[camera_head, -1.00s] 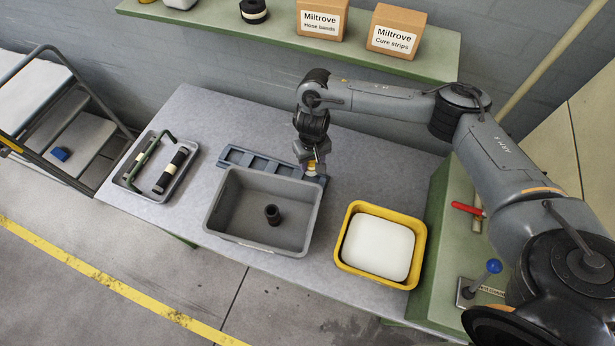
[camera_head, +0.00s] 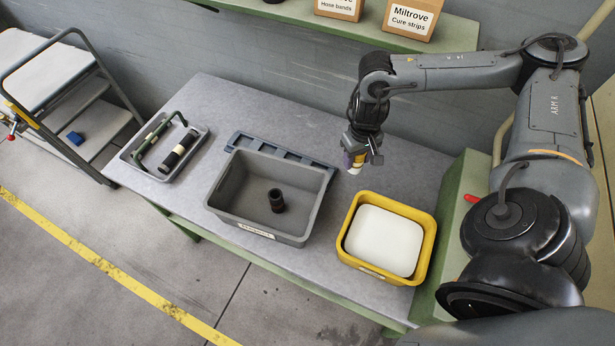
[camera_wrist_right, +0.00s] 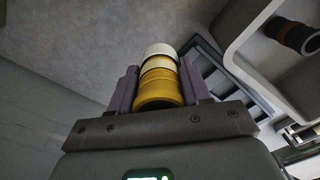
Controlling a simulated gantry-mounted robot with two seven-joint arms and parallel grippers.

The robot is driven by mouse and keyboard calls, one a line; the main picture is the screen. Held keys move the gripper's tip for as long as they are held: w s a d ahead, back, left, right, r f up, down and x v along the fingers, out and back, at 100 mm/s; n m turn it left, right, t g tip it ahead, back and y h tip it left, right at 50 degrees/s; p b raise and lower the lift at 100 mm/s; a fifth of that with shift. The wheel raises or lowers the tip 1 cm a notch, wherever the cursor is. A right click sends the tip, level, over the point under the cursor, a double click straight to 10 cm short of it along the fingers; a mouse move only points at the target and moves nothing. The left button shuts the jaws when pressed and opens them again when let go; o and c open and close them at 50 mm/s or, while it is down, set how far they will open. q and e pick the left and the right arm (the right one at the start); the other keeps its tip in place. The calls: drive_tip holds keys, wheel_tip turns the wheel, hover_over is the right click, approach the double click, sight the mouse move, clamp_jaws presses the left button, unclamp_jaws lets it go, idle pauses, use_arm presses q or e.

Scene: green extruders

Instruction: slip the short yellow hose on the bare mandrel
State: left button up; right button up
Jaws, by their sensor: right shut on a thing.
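The short yellow hose (camera_wrist_right: 160,80) is in my right gripper (camera_wrist_right: 157,88), between its two purple-grey fingers in the wrist view. Its far end shows a pale cream ring. In the head view my right gripper (camera_head: 357,159) is above the table, right of the grey bin and behind the yellow tub, with the hose's pale end (camera_head: 355,170) pointing down. The gripper is shut on the hose. I cannot make out a bare mandrel in either view. My left gripper is not in view.
A grey bin (camera_head: 222,205) holds a short black hose (camera_head: 277,200). A blue slotted rack (camera_head: 262,146) lies behind it. A yellow tub (camera_head: 428,245) holds a white block. A grey tray (camera_head: 131,160) at left holds a green bent bar and a black banded roll.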

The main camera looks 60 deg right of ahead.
drive_tip(key=w+f, duration=0.2)
drive_tip(key=w, duration=0.1)
drive_tip(key=w+a+f, duration=0.1)
drive_tip(key=w+f, duration=0.1)
drive_tip(key=w, duration=0.2)
drive_tip(key=w+f, duration=0.2)
drive_tip(key=w, duration=0.2)
drive_tip(key=shift+w+a+f+b, duration=0.2)
drive_tip(key=shift+w+f+b, duration=0.05)
drive_tip(key=shift+f+b, duration=0.4)
drive_tip(key=shift+f, duration=1.75)
drive_tip(key=o, duration=1.2)
